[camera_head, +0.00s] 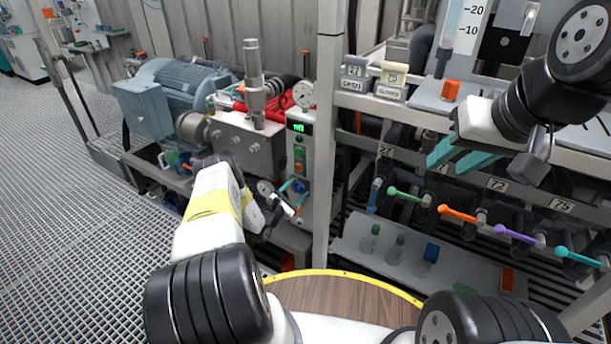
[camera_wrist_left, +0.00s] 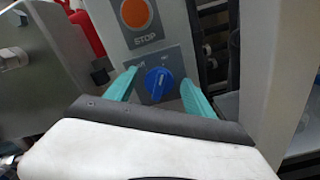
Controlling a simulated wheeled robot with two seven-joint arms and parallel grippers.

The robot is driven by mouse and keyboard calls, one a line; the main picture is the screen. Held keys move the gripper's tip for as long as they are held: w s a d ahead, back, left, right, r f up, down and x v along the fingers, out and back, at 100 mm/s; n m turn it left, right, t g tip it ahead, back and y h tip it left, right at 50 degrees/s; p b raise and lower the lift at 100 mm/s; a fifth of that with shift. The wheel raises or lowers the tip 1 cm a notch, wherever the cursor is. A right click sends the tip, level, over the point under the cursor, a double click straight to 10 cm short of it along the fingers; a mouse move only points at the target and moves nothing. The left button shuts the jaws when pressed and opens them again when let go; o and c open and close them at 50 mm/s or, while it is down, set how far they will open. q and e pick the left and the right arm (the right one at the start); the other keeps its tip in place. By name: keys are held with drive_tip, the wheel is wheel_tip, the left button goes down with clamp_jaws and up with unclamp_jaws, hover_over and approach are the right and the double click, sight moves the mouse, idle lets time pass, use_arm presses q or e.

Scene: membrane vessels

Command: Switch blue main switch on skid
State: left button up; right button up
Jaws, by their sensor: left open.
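The blue main switch (camera_head: 299,186) is a round knob low on the narrow grey control panel (camera_head: 301,135) of the skid. In the left wrist view the blue switch (camera_wrist_left: 158,84) sits below an orange STOP button (camera_wrist_left: 136,13), its pointer mark near vertical and tilted slightly right. My left gripper (camera_head: 293,194) is open in front of the switch. In the left wrist view its teal fingers (camera_wrist_left: 160,92) stand either side of the knob, with gaps on both sides. My right gripper (camera_head: 447,165) is open and empty, high in front of the right-hand rack.
A steel post (camera_head: 328,130) stands just right of the panel. A pump motor (camera_head: 175,92) and a pressure gauge (camera_head: 303,95) are on the skid. Coloured valve levers (camera_head: 457,213) and several small bottles (camera_head: 370,238) are at right. A round wooden tabletop (camera_head: 340,298) is in front.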

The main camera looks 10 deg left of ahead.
use_arm(q)
drive_tip(key=c, duration=1.3)
drive_tip(key=shift+c, duration=0.2)
drive_tip(key=shift+n, duration=0.3)
drive_tip(key=n, duration=0.5)
drive_tip(key=shift+a, duration=0.25)
drive_tip(key=n, duration=0.6)
drive_tip(key=shift+w+a, duration=0.1)
drive_tip(key=shift+n, duration=0.3)
drive_tip(key=o, duration=1.3)
